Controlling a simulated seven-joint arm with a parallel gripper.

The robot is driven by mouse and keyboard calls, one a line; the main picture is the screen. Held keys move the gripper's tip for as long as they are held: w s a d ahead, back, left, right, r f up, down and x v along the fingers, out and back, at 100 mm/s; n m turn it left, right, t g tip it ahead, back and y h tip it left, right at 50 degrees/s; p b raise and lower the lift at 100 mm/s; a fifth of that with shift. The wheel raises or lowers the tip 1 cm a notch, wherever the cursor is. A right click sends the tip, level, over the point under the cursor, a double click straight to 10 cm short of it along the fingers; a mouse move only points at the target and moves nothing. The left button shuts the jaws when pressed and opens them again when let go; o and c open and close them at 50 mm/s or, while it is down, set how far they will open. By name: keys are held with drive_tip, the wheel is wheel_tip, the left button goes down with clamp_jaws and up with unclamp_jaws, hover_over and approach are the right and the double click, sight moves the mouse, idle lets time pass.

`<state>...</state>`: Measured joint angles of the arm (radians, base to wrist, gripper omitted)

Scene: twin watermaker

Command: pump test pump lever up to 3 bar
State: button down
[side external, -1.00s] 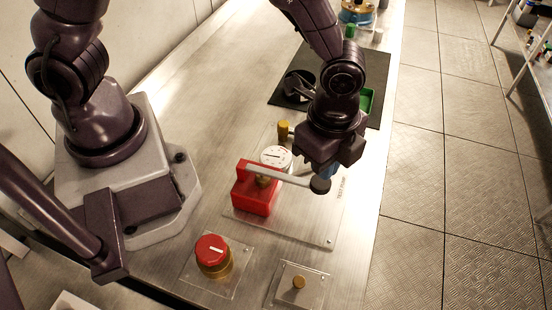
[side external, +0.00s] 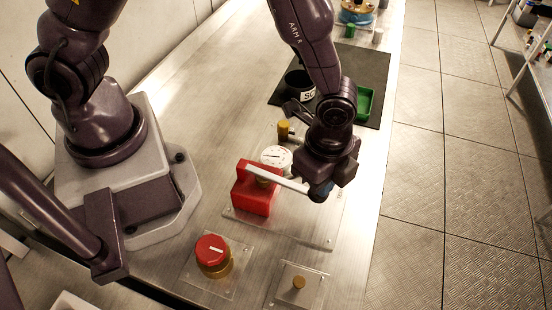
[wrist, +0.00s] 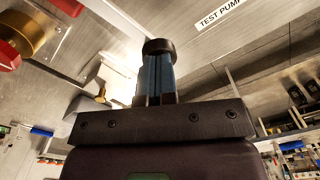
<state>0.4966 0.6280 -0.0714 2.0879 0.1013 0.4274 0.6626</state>
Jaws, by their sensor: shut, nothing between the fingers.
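The test pump has a red body (side external: 254,192) on a clear plate. Its pale lever (side external: 275,178) reaches right from the red body and slopes slightly down. A round white gauge (side external: 276,157) stands behind the lever; its reading is too small to tell. Contact with the lever is unclear.
A red-topped brass knob (side external: 212,252) and a small brass knob (side external: 299,283) stand in front on clear plates. A brass valve (side external: 283,130) is behind the gauge. A dark mat (side external: 370,70) with a green tray (side external: 364,102) lies farther back. The bench's right edge is close to my gripper.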

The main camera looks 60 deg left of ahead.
drive_tip(key=shift+f, duration=0.45)
drive_tip(key=shift+r, duration=2.85)
wheel_tip(320, 180, up, 6)
